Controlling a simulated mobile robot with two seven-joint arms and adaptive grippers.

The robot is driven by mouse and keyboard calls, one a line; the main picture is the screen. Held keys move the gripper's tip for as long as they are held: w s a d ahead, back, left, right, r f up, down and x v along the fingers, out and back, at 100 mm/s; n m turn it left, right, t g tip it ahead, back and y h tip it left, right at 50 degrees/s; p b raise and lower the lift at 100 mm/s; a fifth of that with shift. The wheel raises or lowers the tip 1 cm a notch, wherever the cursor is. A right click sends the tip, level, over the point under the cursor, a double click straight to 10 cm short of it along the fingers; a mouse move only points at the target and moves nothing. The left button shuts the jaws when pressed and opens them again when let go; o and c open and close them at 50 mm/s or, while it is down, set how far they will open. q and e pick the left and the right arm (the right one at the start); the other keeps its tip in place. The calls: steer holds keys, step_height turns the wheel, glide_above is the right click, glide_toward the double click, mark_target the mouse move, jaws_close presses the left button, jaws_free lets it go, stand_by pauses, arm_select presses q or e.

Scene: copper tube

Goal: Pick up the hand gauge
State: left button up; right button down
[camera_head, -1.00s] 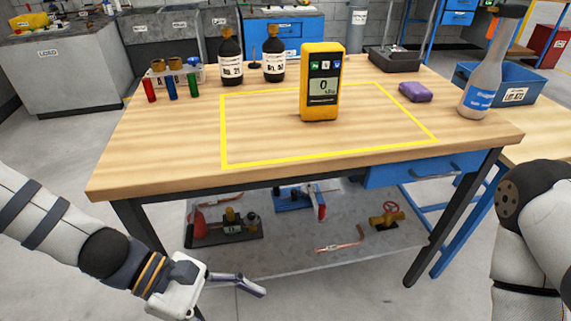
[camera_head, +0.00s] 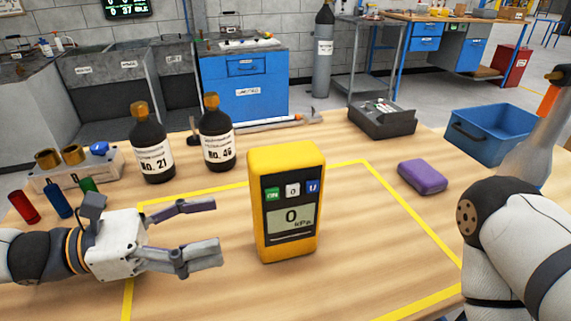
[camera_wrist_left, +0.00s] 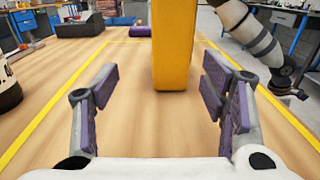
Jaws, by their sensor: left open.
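The hand gauge (camera_head: 286,203) is a yellow upright box with a dark face, a display reading 0 and small buttons. It stands on the wooden table inside the yellow taped outline. My left gripper (camera_head: 213,228) is open and empty, to the left of the gauge, with its fingers pointing at it. In the left wrist view the gauge (camera_wrist_left: 174,45) stands ahead, beyond the open fingertips (camera_wrist_left: 160,85), somewhat right of the middle. The gripper does not touch it. My right arm shows at the right edge, but its gripper is out of view.
Two dark bottles, No. 21 (camera_head: 151,150) and No. 46 (camera_head: 217,140), stand behind the left gripper. A purple block (camera_head: 422,176) lies right of the gauge. A grey device (camera_head: 382,120), a blue bin (camera_head: 492,134) and a spray bottle (camera_head: 547,140) are farther right. A tube rack (camera_head: 75,168) stands left.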

mark_target(255, 227)
arm_select(q)
steer(key=d, duration=0.5)
steer(key=shift+s+b, duration=0.2)
steer(key=shift+b, duration=0.1)
steer(key=x, duration=0.7)
steer(key=shift+w+f, duration=0.1)
jaws_close()
arm_select(e)
steer(key=shift+s+f, duration=0.15)
steer(key=shift+s, duration=0.35)
steer(key=shift+s+f, duration=0.15)
steer(key=shift+s, duration=0.35)
